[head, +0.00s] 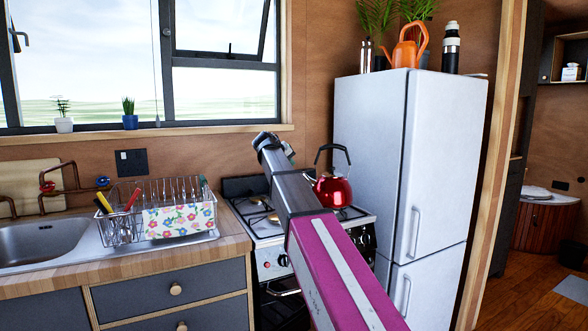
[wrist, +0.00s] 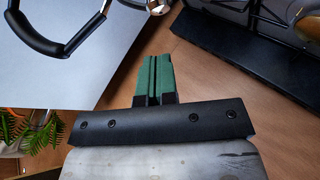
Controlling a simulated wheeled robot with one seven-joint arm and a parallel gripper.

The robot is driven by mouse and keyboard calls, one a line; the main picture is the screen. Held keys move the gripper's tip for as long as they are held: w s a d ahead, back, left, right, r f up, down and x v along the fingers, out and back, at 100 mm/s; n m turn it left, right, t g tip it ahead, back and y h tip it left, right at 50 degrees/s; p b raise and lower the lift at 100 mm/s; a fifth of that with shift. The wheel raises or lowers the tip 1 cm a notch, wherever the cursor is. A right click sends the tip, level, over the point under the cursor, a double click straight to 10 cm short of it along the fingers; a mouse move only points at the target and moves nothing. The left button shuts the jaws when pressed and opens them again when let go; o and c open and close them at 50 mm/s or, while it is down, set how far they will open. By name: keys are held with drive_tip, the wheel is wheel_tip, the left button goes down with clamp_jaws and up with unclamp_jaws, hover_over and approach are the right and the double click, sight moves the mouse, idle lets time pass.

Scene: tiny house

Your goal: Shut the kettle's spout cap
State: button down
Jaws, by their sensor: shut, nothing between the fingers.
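The red kettle (head: 333,191) stands on the stove's back right, with a black arched handle on top. My arm crosses in front of its left side, so its spout and cap are not clear in the head view. A shiny metal part at the top edge is cut off. My gripper (wrist: 154,58) has green fingers pressed together, with nothing between them, apart from the handle. Its fingertips cannot be made out in the head view.
The stove (head: 258,229) is left of the tall fridge (head: 370,115), which closes off the kettle's right side. An orange watering can (head: 407,50) and plants stand on the fridge. A dish rack (head: 178,210) sits on the counter left of the stove.

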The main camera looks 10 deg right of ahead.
drive_tip(key=v, duration=0.8)
drive_tip(key=shift+f, duration=0.2)
drive_tip(key=shift+a, duration=0.1)
